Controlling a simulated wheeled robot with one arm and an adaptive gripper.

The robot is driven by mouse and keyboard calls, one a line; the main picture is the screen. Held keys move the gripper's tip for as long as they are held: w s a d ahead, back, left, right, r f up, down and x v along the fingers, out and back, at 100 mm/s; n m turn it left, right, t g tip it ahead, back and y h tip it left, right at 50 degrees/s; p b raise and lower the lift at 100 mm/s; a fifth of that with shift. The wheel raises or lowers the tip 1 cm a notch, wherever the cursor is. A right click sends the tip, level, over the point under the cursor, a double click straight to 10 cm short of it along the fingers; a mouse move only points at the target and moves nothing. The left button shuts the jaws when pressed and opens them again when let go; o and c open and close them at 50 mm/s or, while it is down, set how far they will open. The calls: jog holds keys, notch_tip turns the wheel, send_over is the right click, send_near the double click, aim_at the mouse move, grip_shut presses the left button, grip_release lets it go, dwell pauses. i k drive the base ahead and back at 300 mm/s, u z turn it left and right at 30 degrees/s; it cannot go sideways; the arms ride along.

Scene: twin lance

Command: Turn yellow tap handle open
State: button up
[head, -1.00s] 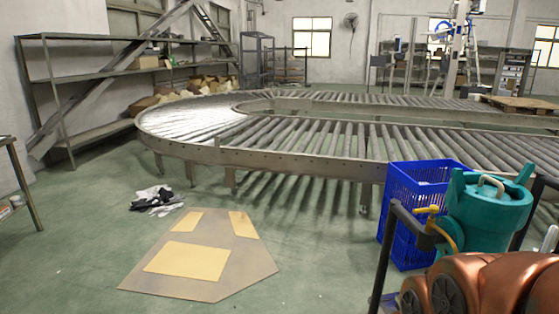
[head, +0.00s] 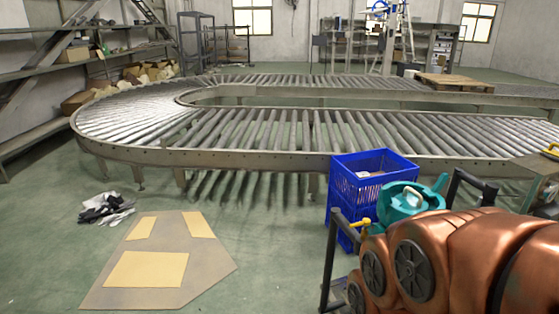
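A small yellow tap handle (head: 361,223) shows in the head view at the lower right, at the left side of a teal vessel (head: 412,203). The vessel has a pale looped handle on top. Its lower part and the rest of the tap are hidden behind my copper-coloured arm links. I cannot tell how far the tap is turned. Another yellow piece (head: 551,151) sits at the right edge, cut off by the frame; I cannot tell what it is. My gripper is not in view.
A blue crate (head: 372,165) stands behind the vessel. A dark rail frame (head: 333,262) stands left of it. A curved roller conveyor (head: 240,157) fills the middle. A cardboard sheet (head: 200,258) and dark-and-white gloves (head: 105,207) lie on the green floor. Open floor lies around the sheet.

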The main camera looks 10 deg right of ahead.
aim_at(366, 222)
jog(key=z, duration=0.15)
jog(key=k, duration=0.55)
jog(key=u, duration=1.1)
jog(key=i, duration=0.75)
jog(key=z, duration=0.6)
